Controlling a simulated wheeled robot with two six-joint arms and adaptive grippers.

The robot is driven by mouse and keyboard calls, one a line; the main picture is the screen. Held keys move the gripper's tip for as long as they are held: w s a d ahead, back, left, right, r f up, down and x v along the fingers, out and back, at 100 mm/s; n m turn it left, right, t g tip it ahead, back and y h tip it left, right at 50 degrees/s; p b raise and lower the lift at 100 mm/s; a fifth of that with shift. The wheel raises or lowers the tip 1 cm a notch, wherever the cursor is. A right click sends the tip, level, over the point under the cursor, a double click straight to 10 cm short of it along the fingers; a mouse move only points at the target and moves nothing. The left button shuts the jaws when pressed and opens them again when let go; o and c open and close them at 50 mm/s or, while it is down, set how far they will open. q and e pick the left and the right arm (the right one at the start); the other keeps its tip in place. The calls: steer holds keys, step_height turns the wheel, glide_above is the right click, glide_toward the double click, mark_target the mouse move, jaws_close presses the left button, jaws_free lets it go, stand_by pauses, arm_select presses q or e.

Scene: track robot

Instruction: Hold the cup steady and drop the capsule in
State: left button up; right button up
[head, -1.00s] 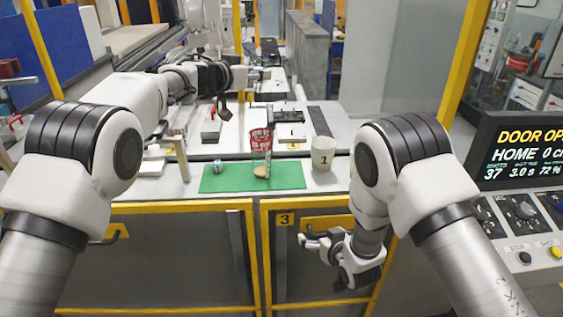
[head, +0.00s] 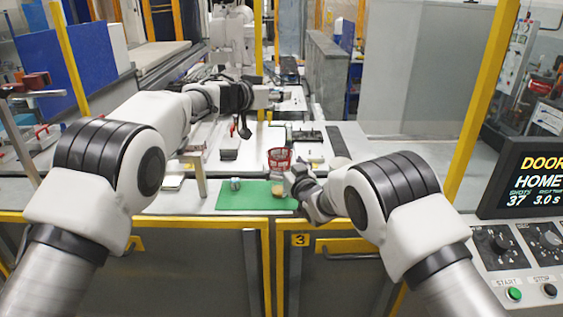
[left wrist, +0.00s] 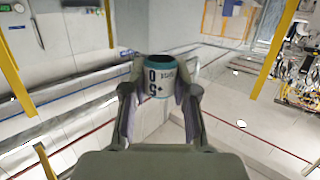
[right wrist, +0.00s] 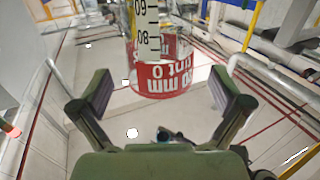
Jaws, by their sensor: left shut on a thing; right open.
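The clear cup (head: 280,158) with red print stands at the back of the green mat in the head view. In the right wrist view the cup (right wrist: 165,78) shows its red band and a printed scale, beyond and between the open fingers. My right gripper (head: 296,180) is open and empty, just in front of the cup, its tips partly over the cup's lower part. My left gripper (head: 281,97) is up behind and above the cup, shut on a small white and teal cylinder, taken as the capsule (left wrist: 158,78).
The green mat (head: 243,200) carries a tan round piece (head: 278,191) beside my right gripper and a small grey-blue piece (head: 235,183). A pale cup (head: 340,162) is mostly hidden behind my right arm. Dark fixtures stand behind on the table.

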steer(key=shift+x, duration=1.1)
steer(key=c, duration=1.4)
steer(key=shift+o, duration=0.2)
arm_select(q)
step_height(320, 180, down, 8)
